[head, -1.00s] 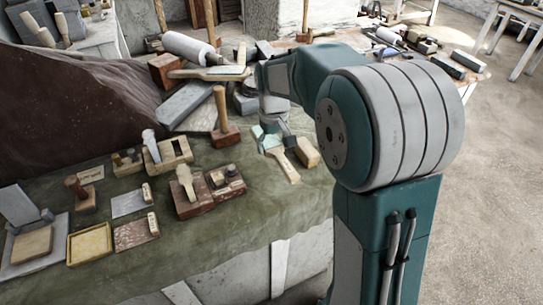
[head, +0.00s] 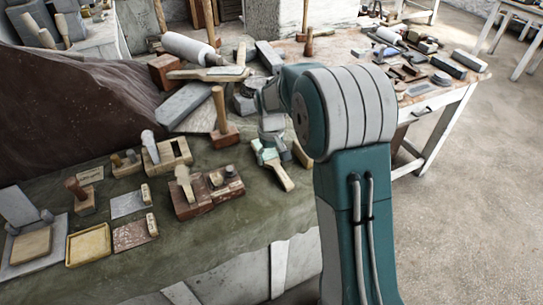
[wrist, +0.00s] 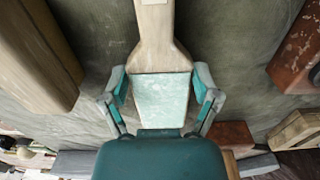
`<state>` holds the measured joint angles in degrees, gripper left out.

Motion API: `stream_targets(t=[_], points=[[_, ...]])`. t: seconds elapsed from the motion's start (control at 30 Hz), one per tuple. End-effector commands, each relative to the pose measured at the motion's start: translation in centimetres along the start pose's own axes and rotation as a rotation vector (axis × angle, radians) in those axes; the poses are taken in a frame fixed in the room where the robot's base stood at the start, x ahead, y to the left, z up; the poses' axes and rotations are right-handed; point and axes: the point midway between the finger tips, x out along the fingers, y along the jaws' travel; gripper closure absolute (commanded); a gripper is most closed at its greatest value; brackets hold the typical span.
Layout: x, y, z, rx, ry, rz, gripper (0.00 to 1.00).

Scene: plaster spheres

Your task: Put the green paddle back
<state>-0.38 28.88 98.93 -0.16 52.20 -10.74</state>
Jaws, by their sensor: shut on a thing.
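The green paddle has a pale wooden handle and a worn green face. In the wrist view the paddle (wrist: 162,100) lies between the two fingers of my gripper (wrist: 161,84), with its handle pointing away from my palm. My gripper is shut on the sides of its face. In the head view the paddle (head: 282,177) is over the front part of the green cloth, its handle towards the front right. My gripper (head: 267,150) covers part of its face. I cannot tell whether the paddle touches the cloth.
A wooden block (head: 302,153) is close to the right, partly behind my arm. A wooden mallet (head: 222,115) stands to the left, beyond wooden planes (head: 208,190). Another paddle (head: 210,73) lies among tools at the back. The cloth's front strip (head: 230,222) is clear.

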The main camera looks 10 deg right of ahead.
Motion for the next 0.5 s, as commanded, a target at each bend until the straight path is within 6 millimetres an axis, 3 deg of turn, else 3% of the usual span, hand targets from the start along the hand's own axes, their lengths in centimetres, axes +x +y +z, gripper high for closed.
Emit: stream_targets(t=[0.03,0.07,0.5], points=[[0.09,-0.09,-0.01,-0.001,-0.001,0.000,0.12],[0.08,-0.10,-0.01,-0.001,-0.001,0.000,0.00],[-0.08,0.14,0.04,-0.001,0.000,-0.002,0.00]])
